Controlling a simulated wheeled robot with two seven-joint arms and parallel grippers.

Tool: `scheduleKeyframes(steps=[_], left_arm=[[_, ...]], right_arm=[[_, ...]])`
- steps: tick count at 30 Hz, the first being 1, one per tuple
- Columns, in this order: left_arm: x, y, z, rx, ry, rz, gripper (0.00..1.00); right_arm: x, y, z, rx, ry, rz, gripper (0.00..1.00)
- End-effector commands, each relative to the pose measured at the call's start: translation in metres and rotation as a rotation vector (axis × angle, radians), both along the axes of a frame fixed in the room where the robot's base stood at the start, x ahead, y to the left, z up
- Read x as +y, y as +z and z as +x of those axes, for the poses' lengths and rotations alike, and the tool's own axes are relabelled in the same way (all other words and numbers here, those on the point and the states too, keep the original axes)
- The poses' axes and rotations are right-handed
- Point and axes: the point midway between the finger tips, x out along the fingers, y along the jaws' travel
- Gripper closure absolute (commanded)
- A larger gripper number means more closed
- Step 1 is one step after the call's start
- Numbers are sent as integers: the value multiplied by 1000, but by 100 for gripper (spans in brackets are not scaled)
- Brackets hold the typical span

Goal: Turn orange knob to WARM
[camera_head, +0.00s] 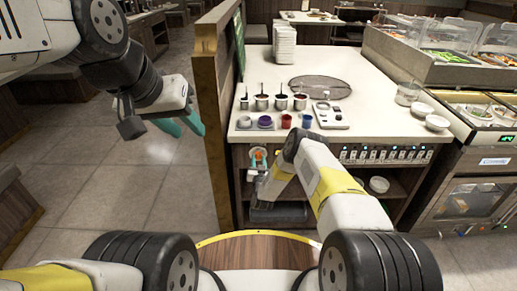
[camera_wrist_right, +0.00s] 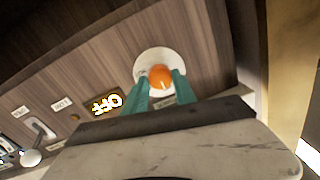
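The orange knob (camera_wrist_right: 161,76) sits on a round white base (camera_wrist_right: 145,64) on the wooden counter front. It also shows in the head view (camera_head: 258,154). My right gripper (camera_wrist_right: 161,80) has its teal fingers apart, one tip on each side of the knob; I cannot make out firm contact. A lit sign reading OFF (camera_wrist_right: 107,103) appears upside down left of the knob in the wrist view. A small label below the knob, between the fingers, is unreadable. My left gripper (camera_head: 180,124) is open and empty, left of the wooden partition.
A row of blue-lit switches (camera_head: 385,154) runs right of my right arm. The wooden partition (camera_head: 212,100) stands at the counter's left end.

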Motion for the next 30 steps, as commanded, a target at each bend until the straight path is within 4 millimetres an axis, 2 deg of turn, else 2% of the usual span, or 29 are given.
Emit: scheduleKeyframes(steps=[8, 14, 30], left_arm=[[0, 0, 0, 0, 0, 0, 64], [0, 0, 0, 0, 0, 0, 64], [0, 0, 0, 0, 0, 0, 64]], right_arm=[[0, 0, 0, 0, 0, 19, 100], [-1, -1, 0, 2, -2, 100, 100], [-1, -2, -1, 1, -3, 576, 100]])
